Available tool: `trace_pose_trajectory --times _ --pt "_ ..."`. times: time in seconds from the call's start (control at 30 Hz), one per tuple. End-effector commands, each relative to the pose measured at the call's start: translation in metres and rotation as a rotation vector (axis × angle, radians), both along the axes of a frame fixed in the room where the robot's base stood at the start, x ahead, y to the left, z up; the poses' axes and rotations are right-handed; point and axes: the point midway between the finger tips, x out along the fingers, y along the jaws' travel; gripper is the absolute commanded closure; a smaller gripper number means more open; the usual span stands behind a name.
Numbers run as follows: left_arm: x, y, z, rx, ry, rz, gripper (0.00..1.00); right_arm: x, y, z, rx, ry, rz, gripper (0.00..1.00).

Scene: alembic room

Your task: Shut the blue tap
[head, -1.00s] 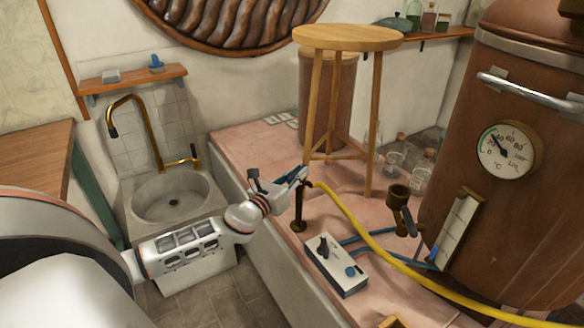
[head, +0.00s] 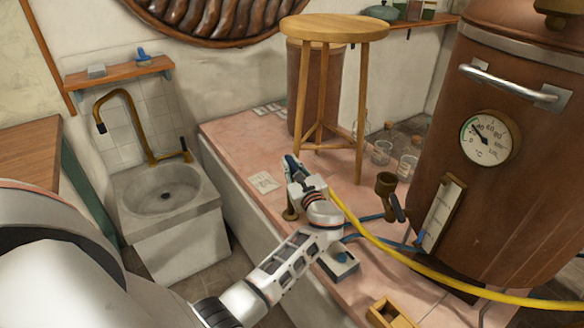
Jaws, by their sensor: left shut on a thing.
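The tap stands on the pink tiled ledge; its brown base (head: 290,213) shows left of my gripper, and a yellow hose (head: 352,222) runs from it to the right. My left gripper (head: 292,168) is over the tap and shut on its handle, as far as I can see. Dark and blue parts show at the fingertips; I cannot tell clearly which belong to the handle. My gripper and wrist hide most of the tap, so its lever's angle is unclear. My right gripper is not in view.
A wooden stool (head: 334,30) stands behind the tap. A brown valve (head: 386,184) and a copper boiler (head: 500,170) stand to the right. A stone sink (head: 167,195) is at left.

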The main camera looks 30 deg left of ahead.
Motion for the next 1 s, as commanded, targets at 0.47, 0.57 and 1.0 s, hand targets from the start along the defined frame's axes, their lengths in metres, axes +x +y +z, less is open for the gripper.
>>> trace_pose_trajectory --times 0.47,0.57,1.0 --pt "0.002 -0.002 -0.003 -0.001 0.001 0.236 1.0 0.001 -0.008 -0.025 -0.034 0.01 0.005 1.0" --pt "0.003 -0.002 -0.002 -0.001 -0.001 0.253 1.0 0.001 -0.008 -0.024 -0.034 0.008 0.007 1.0" --pt "0.002 -0.001 0.002 -0.001 -0.004 0.265 1.0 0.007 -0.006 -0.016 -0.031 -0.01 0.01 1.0"
